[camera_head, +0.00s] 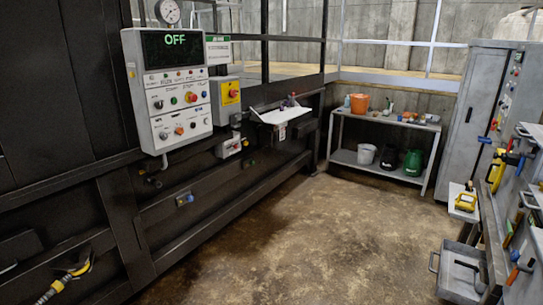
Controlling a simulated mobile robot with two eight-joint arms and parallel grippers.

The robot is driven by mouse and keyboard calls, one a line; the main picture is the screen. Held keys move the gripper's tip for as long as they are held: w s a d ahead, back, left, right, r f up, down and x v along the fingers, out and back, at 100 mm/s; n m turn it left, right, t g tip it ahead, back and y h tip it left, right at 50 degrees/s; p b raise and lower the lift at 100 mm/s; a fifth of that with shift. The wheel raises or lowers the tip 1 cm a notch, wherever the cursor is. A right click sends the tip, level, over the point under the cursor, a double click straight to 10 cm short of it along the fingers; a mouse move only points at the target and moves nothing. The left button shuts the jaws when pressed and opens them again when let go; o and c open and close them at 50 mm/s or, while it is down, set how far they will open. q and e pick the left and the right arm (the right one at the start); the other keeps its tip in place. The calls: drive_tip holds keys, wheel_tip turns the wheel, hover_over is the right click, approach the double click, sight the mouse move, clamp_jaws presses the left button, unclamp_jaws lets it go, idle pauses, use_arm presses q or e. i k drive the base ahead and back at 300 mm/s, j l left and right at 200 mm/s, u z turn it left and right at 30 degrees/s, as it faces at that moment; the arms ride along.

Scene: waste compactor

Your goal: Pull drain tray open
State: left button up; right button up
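No part is marked as the drain tray, so I cannot tell for sure which one it is. At the lower left, a dark panel (20,246) sits low on the black compactor (70,130), with a small pale handle (8,268) near it, cut by the picture's left edge. Neither of my grippers is in view.
A yellow connector with a cable (68,278) hangs at the compactor's lower left. A control box (168,88) reading OFF is on its face, and a white shelf (281,114) juts out beyond. A metal table (385,150) stands at the back. The wet floor (290,240) between is clear.

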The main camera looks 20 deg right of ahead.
sight(455, 283)
drive_tip(key=i+l+z, duration=0.15)
drive_tip(key=i+z, duration=0.15)
drive_tip(key=z, duration=0.15)
drive_tip(key=i+z, duration=0.3)
drive_tip(key=z, duration=0.2)
drive_tip(key=i+z, duration=0.45)
drive_tip(key=i+l+z, duration=0.2)
drive_tip(key=i, duration=0.35)
drive_tip(key=i+z, duration=0.15)
drive_tip(key=i, duration=0.4)
